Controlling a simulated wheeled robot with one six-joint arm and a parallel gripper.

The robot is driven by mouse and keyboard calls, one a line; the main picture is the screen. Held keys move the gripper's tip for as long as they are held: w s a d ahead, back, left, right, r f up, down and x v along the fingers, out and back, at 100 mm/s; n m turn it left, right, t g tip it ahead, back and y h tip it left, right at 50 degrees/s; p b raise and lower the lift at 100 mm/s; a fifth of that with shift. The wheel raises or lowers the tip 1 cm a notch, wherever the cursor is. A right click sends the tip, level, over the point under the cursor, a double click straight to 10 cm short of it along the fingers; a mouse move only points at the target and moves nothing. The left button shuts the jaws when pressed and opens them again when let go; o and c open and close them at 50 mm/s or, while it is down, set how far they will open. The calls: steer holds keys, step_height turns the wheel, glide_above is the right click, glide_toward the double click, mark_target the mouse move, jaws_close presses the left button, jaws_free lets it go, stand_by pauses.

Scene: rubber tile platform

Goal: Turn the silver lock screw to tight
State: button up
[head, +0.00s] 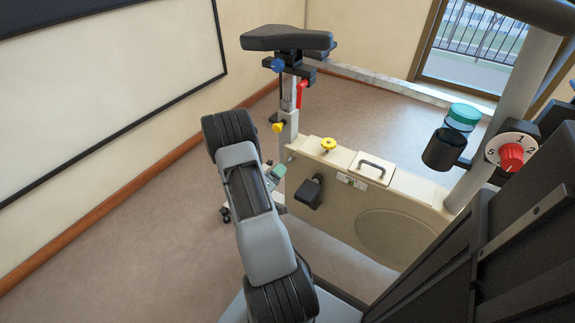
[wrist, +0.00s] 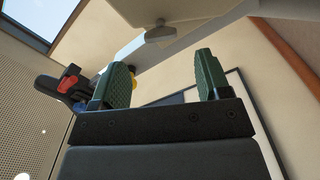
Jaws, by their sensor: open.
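The silver lock screw (wrist: 160,32) shows in the wrist view as a small winged metal knob under a beige part of the exercise bike. It lies beyond my fingertips, sideways between the lines of the two fingers and apart from them. My gripper (wrist: 162,72) has two green ribbed fingers spread wide, with nothing between them. In the head view my gripper (head: 278,173) is low at the left end of the beige bike body (head: 405,212), partly hidden by my arm. I cannot clearly make out the screw in the head view.
Near my gripper are a black pedal (head: 307,191), a yellow knob (head: 278,127), a red lever (head: 301,92) and the black seat (head: 287,38). A red dial (head: 511,153) and dark cup holder (head: 442,149) are at right. The floor at left is clear.

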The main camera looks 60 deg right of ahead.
mark_target(286, 164)
steer(key=d+b, duration=0.1)
steer(key=d, duration=0.6)
steer(key=shift+d, duration=0.25)
steer(key=c, duration=0.9)
steer(key=shift+m+b, duration=0.3)
steer(key=shift+b, duration=0.1)
steer(key=m+b, duration=0.3)
steer(key=m, duration=0.2)
steer(key=shift+f+m, duration=0.15)
steer(key=shift+m, duration=0.25)
steer(key=m+b, duration=0.3)
steer(key=m, duration=0.1)
steer(key=shift+m, duration=0.3)
steer(key=shift+m+b, duration=0.5)
steer(key=shift+m, duration=0.3)
